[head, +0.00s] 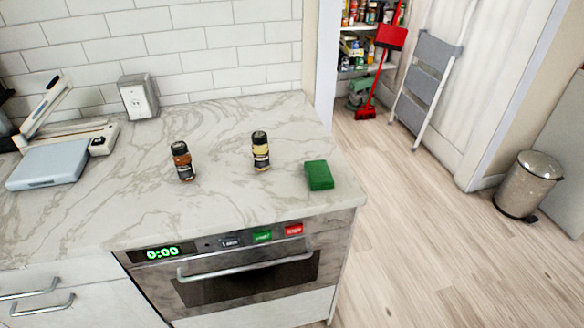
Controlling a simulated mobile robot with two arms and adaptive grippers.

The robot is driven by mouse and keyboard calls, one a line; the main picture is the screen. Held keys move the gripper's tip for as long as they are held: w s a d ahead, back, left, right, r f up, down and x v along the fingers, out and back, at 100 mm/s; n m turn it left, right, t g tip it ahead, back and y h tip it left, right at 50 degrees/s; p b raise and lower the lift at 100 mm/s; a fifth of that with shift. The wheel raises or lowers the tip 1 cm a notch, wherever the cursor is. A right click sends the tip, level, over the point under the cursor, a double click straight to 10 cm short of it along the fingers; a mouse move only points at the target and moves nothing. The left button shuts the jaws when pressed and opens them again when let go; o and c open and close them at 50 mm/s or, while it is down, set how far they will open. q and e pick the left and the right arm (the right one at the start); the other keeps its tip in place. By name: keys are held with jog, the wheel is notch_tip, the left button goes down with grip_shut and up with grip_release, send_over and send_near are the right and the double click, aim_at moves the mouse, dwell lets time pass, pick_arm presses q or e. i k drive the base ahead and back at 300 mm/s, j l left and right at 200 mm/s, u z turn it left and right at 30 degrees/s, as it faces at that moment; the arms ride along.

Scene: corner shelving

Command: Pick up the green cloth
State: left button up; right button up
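The green cloth (319,175) looks like a small folded block. It lies on the marble-patterned countertop (240,200) near its right front corner, above the oven. Nothing covers it. Neither of my grippers shows in the head view.
Two spice jars stand left of the cloth: a light one (260,151) and a reddish-brown one (182,161). A scale-like device (50,165) sits at the far left. The oven handle (245,268) sticks out below the counter. Open wooden floor (420,220) lies to the right, with a metal bin (528,185).

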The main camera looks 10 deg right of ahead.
aim_at(319, 176)
jog(key=i+l+u, duration=0.1)
jog(key=l+u, duration=0.15)
jog(key=l, duration=0.4)
jog(key=l+u, duration=0.3)
jog(key=l, duration=0.4)
